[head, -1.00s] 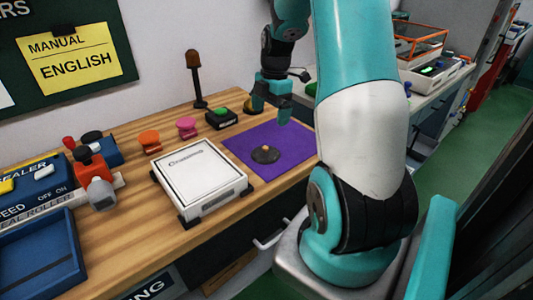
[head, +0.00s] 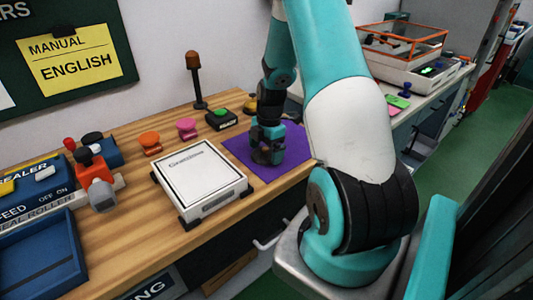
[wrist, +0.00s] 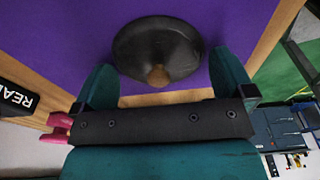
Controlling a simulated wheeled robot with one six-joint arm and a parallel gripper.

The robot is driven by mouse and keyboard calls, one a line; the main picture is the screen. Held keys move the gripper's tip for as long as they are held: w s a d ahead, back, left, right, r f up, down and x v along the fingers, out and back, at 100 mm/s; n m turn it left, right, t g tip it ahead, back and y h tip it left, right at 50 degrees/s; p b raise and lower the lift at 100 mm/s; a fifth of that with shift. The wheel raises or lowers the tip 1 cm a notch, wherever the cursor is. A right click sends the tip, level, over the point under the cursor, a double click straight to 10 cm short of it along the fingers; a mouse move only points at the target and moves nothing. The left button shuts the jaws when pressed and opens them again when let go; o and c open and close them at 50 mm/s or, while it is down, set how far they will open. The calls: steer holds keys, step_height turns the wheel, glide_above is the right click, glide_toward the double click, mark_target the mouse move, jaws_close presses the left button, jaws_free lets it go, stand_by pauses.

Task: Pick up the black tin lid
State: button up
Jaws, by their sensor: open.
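The black tin lid (wrist: 157,45) is a dark round disc with a brown knob, lying on the purple mat (wrist: 60,30). In the wrist view it sits just ahead of my gripper (wrist: 160,80), roughly centred between the two teal fingers. The fingers are apart and the space between them shows the knob's near side. In the head view my gripper (head: 267,155) is low over the purple mat (head: 238,150) and hides most or all of the lid. I cannot tell whether the fingers touch the lid.
A white scale (head: 200,180) stands left of the mat. Behind are a green-button box (head: 221,118), pink (head: 187,128) and orange (head: 150,142) knobs, and a brown-topped post (head: 194,75). A blue sealer (head: 35,190) is at far left. The mat's right part is clear.

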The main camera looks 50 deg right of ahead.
steer(key=c, duration=1.1)
